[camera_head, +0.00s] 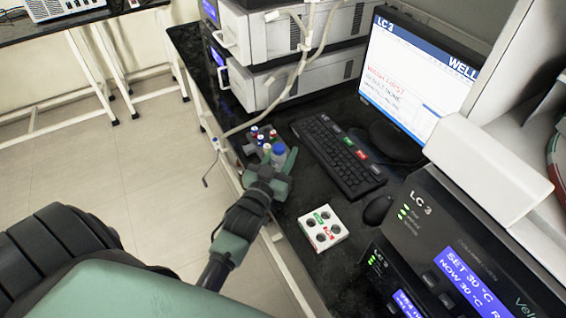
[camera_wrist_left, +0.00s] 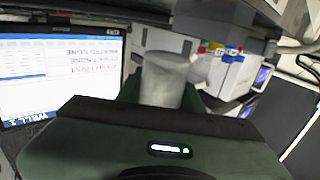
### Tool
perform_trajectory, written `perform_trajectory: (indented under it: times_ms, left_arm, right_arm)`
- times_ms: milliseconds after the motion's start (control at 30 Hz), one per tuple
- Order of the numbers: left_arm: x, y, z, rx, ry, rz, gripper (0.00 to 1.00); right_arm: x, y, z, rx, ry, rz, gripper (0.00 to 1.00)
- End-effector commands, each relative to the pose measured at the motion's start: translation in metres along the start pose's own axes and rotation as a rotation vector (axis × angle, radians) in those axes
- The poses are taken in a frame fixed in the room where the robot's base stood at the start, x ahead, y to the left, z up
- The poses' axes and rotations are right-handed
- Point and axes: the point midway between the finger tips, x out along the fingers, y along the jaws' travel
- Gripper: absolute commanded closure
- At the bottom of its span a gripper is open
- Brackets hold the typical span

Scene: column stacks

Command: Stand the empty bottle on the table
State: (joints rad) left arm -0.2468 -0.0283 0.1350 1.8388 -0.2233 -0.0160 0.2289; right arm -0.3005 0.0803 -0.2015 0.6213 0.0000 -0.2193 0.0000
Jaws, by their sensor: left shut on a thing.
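In the left wrist view the held bottle (camera_wrist_left: 163,79) looks grey and translucent, without visible contents. The gripper is over the left edge of the dark table (camera_head: 296,190), in front of the keyboard's left side. I cannot tell whether the bottle's base touches the table; the gripper hides it. My right gripper is not in view.
Several bottles with coloured caps (camera_head: 262,136) stand just behind the gripper. A keyboard (camera_head: 338,155), a mouse (camera_head: 378,209) and a white four-hole rack (camera_head: 323,228) lie to the right. A monitor (camera_head: 415,75) and instruments (camera_head: 465,245) bound the table. Bare table shows around the rack.

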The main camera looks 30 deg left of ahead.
Motion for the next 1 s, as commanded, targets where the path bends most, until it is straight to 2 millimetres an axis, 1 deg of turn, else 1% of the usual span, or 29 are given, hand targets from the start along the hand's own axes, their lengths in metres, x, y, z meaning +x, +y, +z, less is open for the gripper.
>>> perform_trajectory:
  times_ms: [33,100,200,633,667,700,733,1000]
  left_arm:
    - [0.000,0.000,0.009,-0.001,-0.005,-0.001,1.00]
    - [0.000,0.000,0.021,-0.002,-0.005,-0.001,1.00]
    - [0.000,0.000,0.032,-0.002,-0.004,-0.001,1.00]
    - [0.000,0.000,0.039,-0.001,-0.002,0.000,1.00]
    - [0.000,0.000,0.037,-0.001,-0.002,0.000,0.56]
    - [0.000,0.000,0.037,0.000,-0.002,-0.001,0.44]
    - [0.000,0.000,0.037,0.000,-0.002,0.000,0.42]
    - [0.000,0.000,0.037,0.000,-0.002,0.000,0.42]
  right_arm:
    - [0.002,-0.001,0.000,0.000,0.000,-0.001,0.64]
    - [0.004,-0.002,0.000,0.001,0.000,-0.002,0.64]
    - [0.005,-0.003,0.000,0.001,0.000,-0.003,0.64]
    - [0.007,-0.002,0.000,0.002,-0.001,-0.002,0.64]
    - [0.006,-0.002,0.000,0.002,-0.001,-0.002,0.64]
    - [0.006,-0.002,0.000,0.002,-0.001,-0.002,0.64]
    - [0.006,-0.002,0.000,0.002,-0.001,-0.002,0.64]
    - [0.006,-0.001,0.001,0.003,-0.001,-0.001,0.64]
